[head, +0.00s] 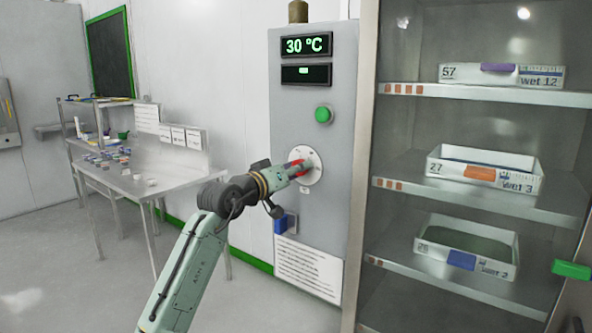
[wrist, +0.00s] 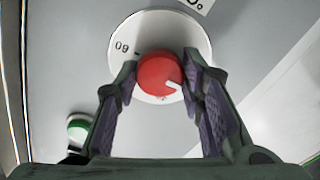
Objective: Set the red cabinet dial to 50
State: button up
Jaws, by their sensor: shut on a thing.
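The red dial (wrist: 158,72) is a round knob with a white pointer mark, on a white scale plate (wrist: 198,42) that shows the number 60. In the head view the dial (head: 298,167) sits on the front of the grey cabinet (head: 330,110), partly hidden by my gripper. My gripper (wrist: 162,80) has one finger on each side of the dial and is shut on it. The cabinet's upper display (head: 307,45) reads 30 °C. The pointer sits at the dial's lower right in the wrist view; the number it points to is not readable.
A green button (head: 324,115) is above the dial, and a blue switch (head: 286,222) and a notice are below. An open shelf rack with several trays (head: 484,170) stands close on the right. A steel bench (head: 140,180) is on the left.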

jog(key=shift+c, duration=0.4)
jog(key=shift+f+m, duration=0.1)
jog(key=shift+m, duration=0.2)
jog(key=shift+m+b, duration=4.3)
jog(key=shift+m, duration=7.3)
jog(key=o, duration=1.1)
jog(key=shift+o, duration=0.2)
